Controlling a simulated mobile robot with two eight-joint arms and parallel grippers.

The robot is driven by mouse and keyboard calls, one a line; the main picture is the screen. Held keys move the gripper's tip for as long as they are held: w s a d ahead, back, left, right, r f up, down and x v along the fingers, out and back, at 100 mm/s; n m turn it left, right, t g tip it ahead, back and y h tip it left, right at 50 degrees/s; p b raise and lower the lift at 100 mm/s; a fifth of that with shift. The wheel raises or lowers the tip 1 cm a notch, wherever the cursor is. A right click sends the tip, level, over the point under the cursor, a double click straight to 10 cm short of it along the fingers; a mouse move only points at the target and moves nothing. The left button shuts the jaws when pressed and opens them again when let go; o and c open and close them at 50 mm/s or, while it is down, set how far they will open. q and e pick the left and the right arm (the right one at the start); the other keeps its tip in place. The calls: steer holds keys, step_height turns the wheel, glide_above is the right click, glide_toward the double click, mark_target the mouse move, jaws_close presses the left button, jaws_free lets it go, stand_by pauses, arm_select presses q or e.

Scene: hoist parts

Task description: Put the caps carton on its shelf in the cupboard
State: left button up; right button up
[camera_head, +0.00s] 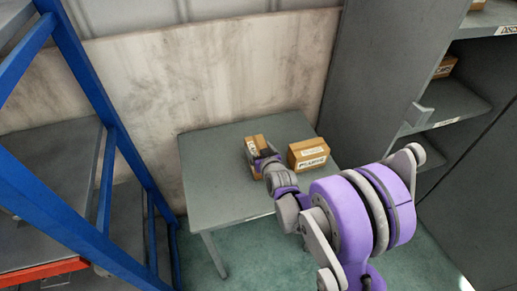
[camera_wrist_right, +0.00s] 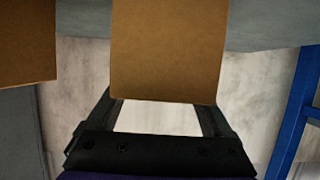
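Two brown cartons stand on a grey table. The right carton (camera_head: 309,154) has a white label on its front that seems to read CAPS. The left carton (camera_head: 255,142) has its label partly covered by my right gripper (camera_head: 262,164), which is at its front. In the right wrist view a plain carton face (camera_wrist_right: 168,50) fills the space ahead of my right gripper (camera_wrist_right: 160,106). The fingers are spread about as wide as this carton, and it hides their tips. I cannot tell whether they press on it. My left gripper is not in view.
The grey cupboard (camera_head: 376,85) stands at the right, with labelled shelves (camera_head: 450,103) and more cartons (camera_head: 446,66) on them. A blue-framed rack (camera_head: 88,80) stands at the left. The grey table (camera_head: 215,185) has free room at its left. A stained wall panel is behind.

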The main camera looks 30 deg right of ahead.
steer(key=shift+o, duration=1)
steer(key=shift+r, duration=0.1)
